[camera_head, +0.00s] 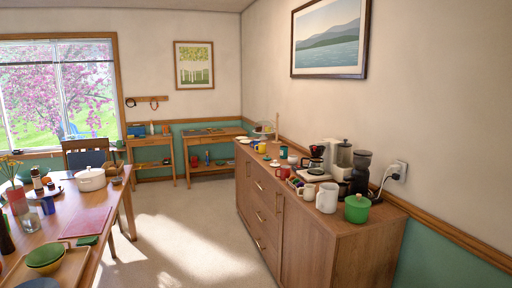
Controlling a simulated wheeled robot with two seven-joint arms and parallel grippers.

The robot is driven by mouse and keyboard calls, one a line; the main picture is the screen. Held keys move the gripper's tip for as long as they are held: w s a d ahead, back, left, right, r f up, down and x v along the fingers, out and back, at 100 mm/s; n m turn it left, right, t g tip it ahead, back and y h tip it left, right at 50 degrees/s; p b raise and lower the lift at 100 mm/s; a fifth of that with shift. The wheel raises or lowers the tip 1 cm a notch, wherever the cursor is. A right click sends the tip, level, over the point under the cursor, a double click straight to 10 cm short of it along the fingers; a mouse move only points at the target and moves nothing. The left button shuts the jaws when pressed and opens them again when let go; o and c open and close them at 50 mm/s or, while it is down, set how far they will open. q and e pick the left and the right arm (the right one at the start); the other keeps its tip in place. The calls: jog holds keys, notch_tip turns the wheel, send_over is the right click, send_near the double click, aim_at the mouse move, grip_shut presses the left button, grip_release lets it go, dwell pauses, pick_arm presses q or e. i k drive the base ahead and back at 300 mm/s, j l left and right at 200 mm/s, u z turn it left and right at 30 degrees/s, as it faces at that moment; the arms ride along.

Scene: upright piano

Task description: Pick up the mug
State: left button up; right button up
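Several mugs and cups stand on the wooden sideboard (375,217) along the right wall. A red mug (284,172) is near its middle. A yellow mug (262,148) and a teal cup (284,152) are farther back. A small white mug (308,191) stands just left of a larger white pitcher-like vessel (327,198) near the front. I cannot tell which mug the task means. All look upright and none is held in view. Neither of my grippers shows in this view.
A green lidded pot (357,208), a dark grinder (360,172) and a coffee maker (315,158) crowd the sideboard. A dining table (60,228) with a white pot (90,179) is at left. The carpet (190,235) between them is clear.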

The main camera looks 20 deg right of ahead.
aim_at(255, 142)
jog(key=i+z, duration=0.35)
jog(key=i, duration=1.3)
jog(key=i+u, duration=0.35)
jog(key=i, duration=2.35)
jog(key=i+z, duration=0.15)
jog(key=i, duration=0.55)
jog(key=i+j+z, duration=0.15)
jog(key=i, duration=0.5)
jog(key=i+l+z, duration=0.15)
jog(key=i+z, duration=0.9)
jog(key=i, duration=0.1)
